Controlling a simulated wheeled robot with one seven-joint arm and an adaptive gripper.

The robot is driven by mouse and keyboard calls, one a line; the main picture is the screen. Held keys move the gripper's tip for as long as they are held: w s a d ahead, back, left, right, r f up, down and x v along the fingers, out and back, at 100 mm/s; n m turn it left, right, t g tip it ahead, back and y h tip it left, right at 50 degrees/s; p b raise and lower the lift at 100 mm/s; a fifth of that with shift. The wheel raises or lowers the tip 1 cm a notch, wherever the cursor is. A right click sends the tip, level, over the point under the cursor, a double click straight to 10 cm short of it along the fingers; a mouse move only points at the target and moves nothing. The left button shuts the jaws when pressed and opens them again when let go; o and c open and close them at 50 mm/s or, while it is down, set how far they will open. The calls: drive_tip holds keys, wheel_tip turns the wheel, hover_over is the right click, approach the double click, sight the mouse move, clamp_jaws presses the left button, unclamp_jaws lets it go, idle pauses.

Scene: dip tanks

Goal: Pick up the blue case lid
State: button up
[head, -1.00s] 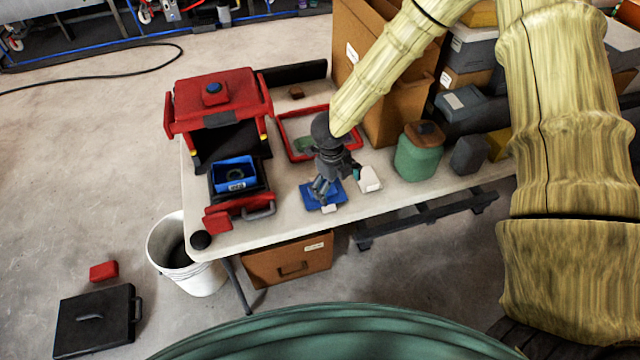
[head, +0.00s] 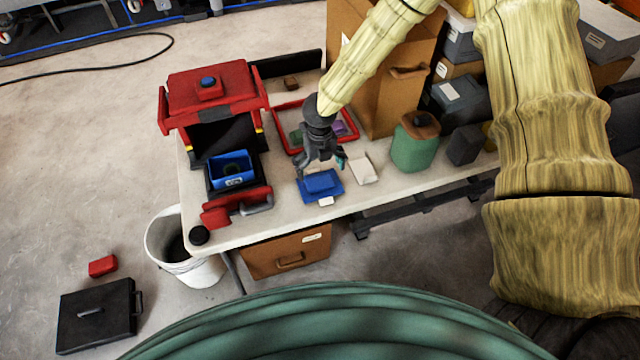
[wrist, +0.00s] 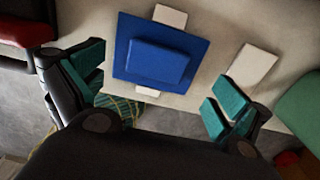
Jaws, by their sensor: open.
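The blue case lid (head: 320,185) lies flat on the table near its front edge in the head view. In the wrist view the lid (wrist: 159,62) is a blue square with a raised block in its middle, and pale pieces stick out from under it. My gripper (head: 320,168) hangs just above and behind the lid in the head view. In the wrist view its two teal-padded fingers (wrist: 158,92) are spread wide with nothing between them, one to each side of the lid. They do not appear to touch it.
A white block (head: 363,169) lies right of the lid. A red machine (head: 213,95) with a blue bin (head: 232,171) stands left. A red-rimmed tray (head: 283,105) lies behind, a green canister (head: 413,150) right. A white bucket (head: 165,238) stands on the floor at the left.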

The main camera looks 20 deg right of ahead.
sight(320, 182)
drive_tip(key=f, duration=0.1)
drive_tip(key=f+p, duration=0.2)
drive_tip(key=shift+s+a+f, duration=0.1)
drive_tip(key=shift+s+f, duration=0.15)
drive_tip(key=shift+s, duration=0.05)
drive_tip(key=shift+f, duration=0.75)
drive_tip(key=c, duration=1.1)
